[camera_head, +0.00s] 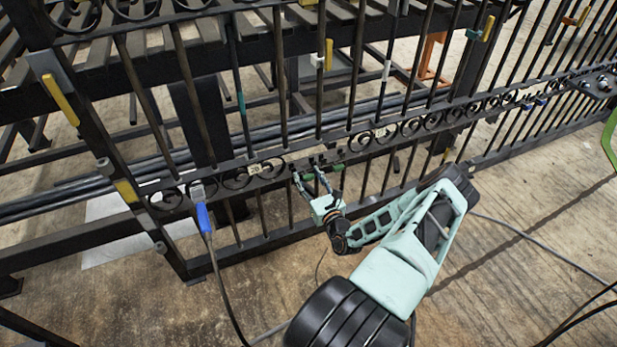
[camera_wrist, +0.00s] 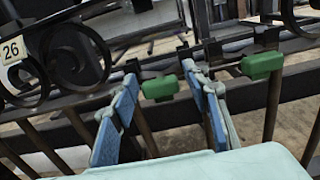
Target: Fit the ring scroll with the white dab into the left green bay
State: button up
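My gripper (camera_head: 309,179) is at the gate's scroll row, right of the 26 tag. In the wrist view its two blue-padded fingers (camera_wrist: 160,75) stand apart, with nothing visible held between them. A left green block (camera_wrist: 159,88) shows between the fingertips, in front of a dark upright bar; I cannot tell whether they touch it. A right green block (camera_wrist: 262,64) sits farther right on the gate, also visible in the head view (camera_head: 337,167). Dark brackets rise above both blocks. I cannot make out a ring scroll with a white dab in either view.
The dark gate (camera_head: 220,160) has upright bars and a row of scrolls, with a 26 tag (camera_head: 254,168). A blue-handled tool with a cable (camera_head: 204,219) hangs at the left. The front floor has loose cables.

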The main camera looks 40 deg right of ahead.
aim_at(310, 179)
grip_shut()
jog(key=p+v, duration=0.3)
jog(key=v, duration=0.2)
jog(key=shift+r, duration=0.15)
jog(key=shift+s, duration=0.2)
jog(key=shift+o, duration=0.9)
grip_release()
notch_tip(310, 179, up, 10)
